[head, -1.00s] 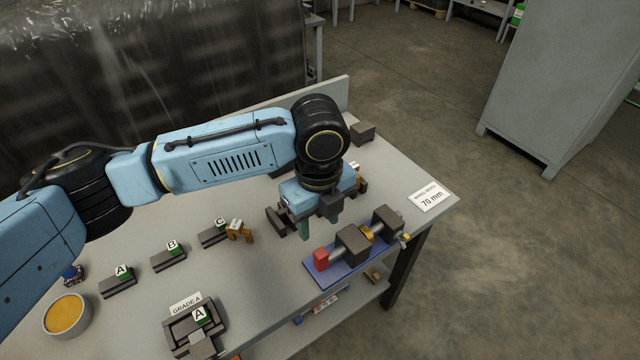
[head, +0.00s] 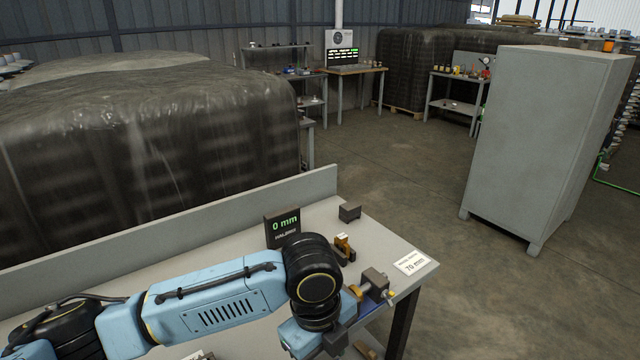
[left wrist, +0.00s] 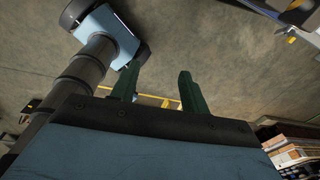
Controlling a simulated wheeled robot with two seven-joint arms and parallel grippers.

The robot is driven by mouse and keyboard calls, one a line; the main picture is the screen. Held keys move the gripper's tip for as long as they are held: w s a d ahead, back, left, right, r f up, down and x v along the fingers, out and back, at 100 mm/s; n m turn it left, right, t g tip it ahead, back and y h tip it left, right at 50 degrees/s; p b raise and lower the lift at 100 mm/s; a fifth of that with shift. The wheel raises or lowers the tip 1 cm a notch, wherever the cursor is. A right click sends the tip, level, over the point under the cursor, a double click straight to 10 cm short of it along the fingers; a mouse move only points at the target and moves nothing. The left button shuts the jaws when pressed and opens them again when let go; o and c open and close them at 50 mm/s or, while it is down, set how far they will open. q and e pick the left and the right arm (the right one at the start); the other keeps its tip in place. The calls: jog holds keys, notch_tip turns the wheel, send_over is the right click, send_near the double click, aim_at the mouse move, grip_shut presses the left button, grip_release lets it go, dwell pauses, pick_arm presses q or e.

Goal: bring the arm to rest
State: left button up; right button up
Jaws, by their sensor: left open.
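My left arm comes in from the left in the head view, low over the workbench (head: 225,245). Its gripper is at the bottom edge of that view, with the fingertips out of frame. In the left wrist view my left gripper (left wrist: 158,82) has two green fingers spread apart with nothing between them. Bare floor (left wrist: 215,40) lies beyond the fingers. My right gripper is in neither view.
On the bench stand a display reading 0 mm (head: 283,228), a dark block (head: 349,212), a 70 mm card (head: 410,262) and a grey block (head: 375,280) on a blue base. A grey cabinet (head: 540,140) stands right; open floor lies between.

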pick_arm(q)
jog(key=s+d+f+n+h, duration=0.3)
jog(key=s+n+h, duration=0.15)
jog(key=n, duration=0.25)
jog(key=s+a+f+n+t+y, duration=0.1)
jog(key=s+a+f+n+y, duration=0.1)
jog(key=s+a+n, duration=0.35)
jog(key=s+a+f+n+t+y, duration=0.1)
jog(key=s+a+f+n+y, duration=0.15)
jog(key=a+n, duration=0.65)
jog(key=s+a+f+n+t+y, duration=0.15)
jog(key=s+a+n, duration=0.3)
jog(key=a, duration=0.65)
notch_tip(320, 180, down, 25)
jog(key=s+g, duration=0.1)
jog(key=s, duration=0.1)
jog(key=s+a+f+g, duration=0.1)
jog(key=s+a+f, duration=0.2)
jog(key=s+f, duration=1.3)
jog(key=shift+s+f+m+b, duration=0.2)
jog(key=shift+s+m+b, duration=0.1)
jog(key=shift+b, duration=0.1)
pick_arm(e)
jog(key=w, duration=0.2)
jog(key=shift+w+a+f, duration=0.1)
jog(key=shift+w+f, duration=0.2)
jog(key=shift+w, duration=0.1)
pick_arm(q)
jog(key=shift+g, duration=0.25)
